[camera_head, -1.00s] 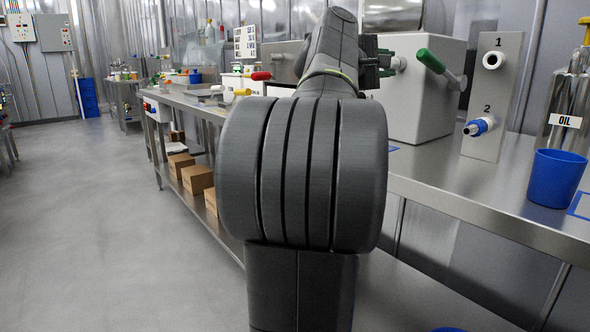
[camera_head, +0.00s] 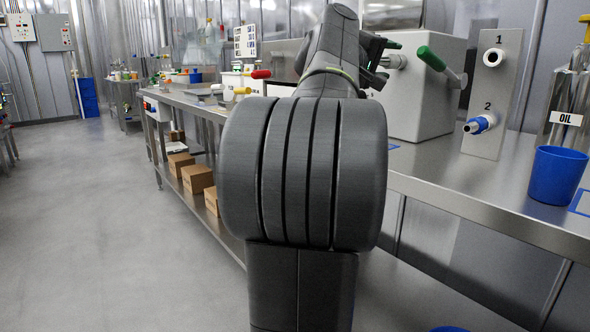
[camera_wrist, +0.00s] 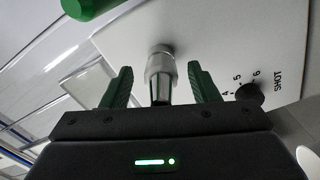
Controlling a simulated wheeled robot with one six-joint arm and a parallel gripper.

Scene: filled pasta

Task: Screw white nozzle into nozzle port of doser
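The doser is a white box (camera_head: 420,105) on the steel bench, with a green-handled lever (camera_head: 440,64). In the wrist view its white face (camera_wrist: 225,40) carries a SHOT dial. A pale collar on that face, the nozzle port (camera_wrist: 160,55), has a tapered greyish piece, apparently the nozzle (camera_wrist: 160,88), extending from it towards my gripper. I cannot tell how deeply it is seated. My gripper (camera_wrist: 162,85) is open, its green fingers on either side of this piece with gaps. In the head view my gripper (camera_head: 376,62) is beside the box's left side, partly hidden by my arm.
A blue cup (camera_head: 556,176) and an OIL bottle (camera_head: 568,100) stand at the right. The bench front between cup and doser is clear.

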